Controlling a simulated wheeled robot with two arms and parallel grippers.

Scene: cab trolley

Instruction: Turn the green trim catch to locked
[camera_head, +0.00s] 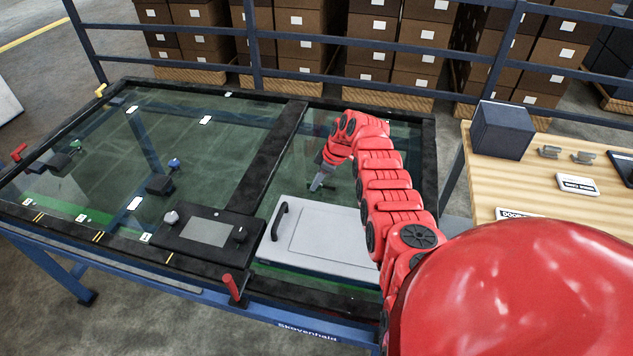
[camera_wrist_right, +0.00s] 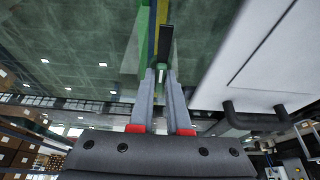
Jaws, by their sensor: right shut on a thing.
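My right gripper (camera_head: 317,184) reaches down to the glass panel beside the pale grey hatch. In the right wrist view its two fingers (camera_wrist_right: 160,73) are close together, with a narrow dark piece (camera_wrist_right: 166,42) at their tips. They are shut on this piece; I cannot tell whether it is part of the green trim catch. A green strip (camera_wrist_right: 143,45) and a yellow strip run next to it. In the head view a small green-topped part (camera_head: 75,145) sits on the left of the glass, well away from the gripper. My left gripper is not in view.
The grey hatch (camera_head: 330,245) with a black handle (camera_head: 278,221) lies close to the right gripper. A black console (camera_head: 208,237), a blue-topped part (camera_head: 174,163) and a red lever (camera_head: 232,287) are on the panel. A wooden table (camera_head: 541,178) stands at the right; blue railings stand behind.

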